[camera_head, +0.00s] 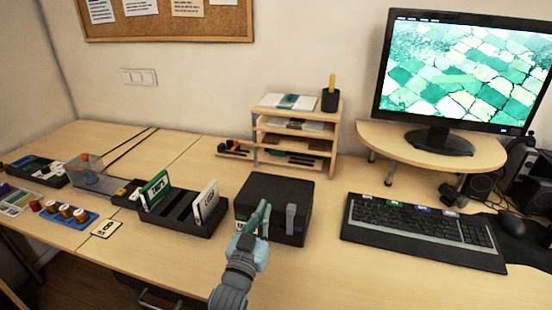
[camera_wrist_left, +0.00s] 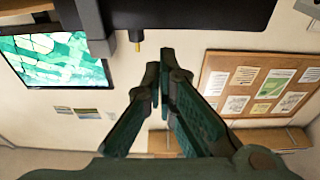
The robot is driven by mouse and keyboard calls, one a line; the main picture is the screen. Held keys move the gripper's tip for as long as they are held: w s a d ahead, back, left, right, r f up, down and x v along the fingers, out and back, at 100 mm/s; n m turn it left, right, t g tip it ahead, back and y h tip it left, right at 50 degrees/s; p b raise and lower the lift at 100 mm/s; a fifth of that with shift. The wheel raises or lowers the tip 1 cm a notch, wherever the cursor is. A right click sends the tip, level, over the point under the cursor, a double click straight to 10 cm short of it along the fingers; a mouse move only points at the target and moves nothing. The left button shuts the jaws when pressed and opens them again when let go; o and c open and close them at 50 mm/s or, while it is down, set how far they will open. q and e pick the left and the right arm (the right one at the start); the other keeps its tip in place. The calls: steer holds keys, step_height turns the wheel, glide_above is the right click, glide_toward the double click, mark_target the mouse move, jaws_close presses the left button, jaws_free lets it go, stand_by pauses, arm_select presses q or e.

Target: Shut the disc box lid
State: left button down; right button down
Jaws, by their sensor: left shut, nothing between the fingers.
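The disc box (camera_head: 275,186) is a black box in the middle of the desk, with a grey latch-like tab (camera_head: 291,217) on its near side. Its top looks flat and dark; I cannot tell whether the lid lies fully down. My left gripper (camera_head: 264,207) is at the near side of the box, left of the tab, covering part of the front. Its fingers are shut and empty; whether they touch the box is unclear. In the left wrist view the shut fingertips (camera_wrist_left: 158,76) point toward the wall, near a black edge (camera_wrist_left: 210,14). My right gripper is out of view.
A black rack (camera_head: 180,213) with upright cases stands left of the box. A wooden shelf (camera_head: 297,137) stands behind it. A keyboard (camera_head: 425,226) lies to the right, below the monitor stand (camera_head: 455,148). Bare desk (camera_head: 330,275) lies in front.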

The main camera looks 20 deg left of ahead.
arm_select(q)
steer(key=f, duration=0.1)
steer(key=f+b, duration=0.2)
steer(key=shift+s+a+f, duration=0.25)
steer(key=shift+f, duration=0.05)
stand_by(0.3)
